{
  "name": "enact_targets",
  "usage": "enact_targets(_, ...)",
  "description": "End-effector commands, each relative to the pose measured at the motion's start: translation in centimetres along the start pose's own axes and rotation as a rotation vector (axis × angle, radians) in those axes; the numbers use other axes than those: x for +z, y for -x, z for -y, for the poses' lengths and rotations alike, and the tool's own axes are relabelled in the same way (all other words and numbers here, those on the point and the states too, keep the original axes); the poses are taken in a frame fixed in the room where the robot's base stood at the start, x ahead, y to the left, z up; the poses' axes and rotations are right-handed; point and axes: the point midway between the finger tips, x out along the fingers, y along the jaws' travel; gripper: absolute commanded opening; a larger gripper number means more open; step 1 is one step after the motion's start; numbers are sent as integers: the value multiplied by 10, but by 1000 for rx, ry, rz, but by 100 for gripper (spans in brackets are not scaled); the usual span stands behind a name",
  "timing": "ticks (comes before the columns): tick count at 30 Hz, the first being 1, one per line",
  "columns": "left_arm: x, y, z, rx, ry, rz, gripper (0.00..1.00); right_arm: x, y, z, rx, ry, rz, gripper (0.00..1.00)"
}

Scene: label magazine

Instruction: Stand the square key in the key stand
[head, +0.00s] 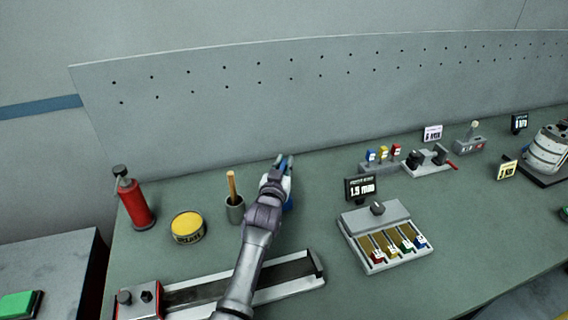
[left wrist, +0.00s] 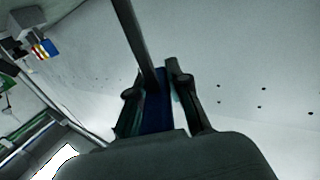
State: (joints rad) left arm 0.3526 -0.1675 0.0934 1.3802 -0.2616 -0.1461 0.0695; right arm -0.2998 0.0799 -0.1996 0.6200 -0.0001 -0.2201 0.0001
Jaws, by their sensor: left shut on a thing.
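My left gripper (head: 284,166) is over the back middle of the green bench, near the grey back panel. In the left wrist view its fingers (left wrist: 157,95) are shut on a dark blue thing (left wrist: 156,112). A long dark bar (left wrist: 138,42) runs up and away from between the fingers. I cannot tell for sure that this is the square key. A blue patch (head: 289,203) shows beside my wrist in the head view, mostly hidden by it. I cannot clearly pick out the key stand. My right gripper is not in view.
A grey cup with a wooden handle (head: 235,209), a yellow tin (head: 187,227) and a red bottle (head: 134,203) stand left of my arm. A grey tray (head: 351,236) with several coloured pieces stands to the right. Behind it is a block with blue, yellow and red pieces (head: 383,155).

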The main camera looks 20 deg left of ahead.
Motion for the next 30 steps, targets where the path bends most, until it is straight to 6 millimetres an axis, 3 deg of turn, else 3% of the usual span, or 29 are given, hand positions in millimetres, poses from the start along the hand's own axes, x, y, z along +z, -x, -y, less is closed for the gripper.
enact_targets(19, 8, 0, 0, 0, 0, 2, 0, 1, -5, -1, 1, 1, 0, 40)
enact_targets(30, 2, 1, 0, 0, 0, 6, 0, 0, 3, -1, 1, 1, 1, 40)
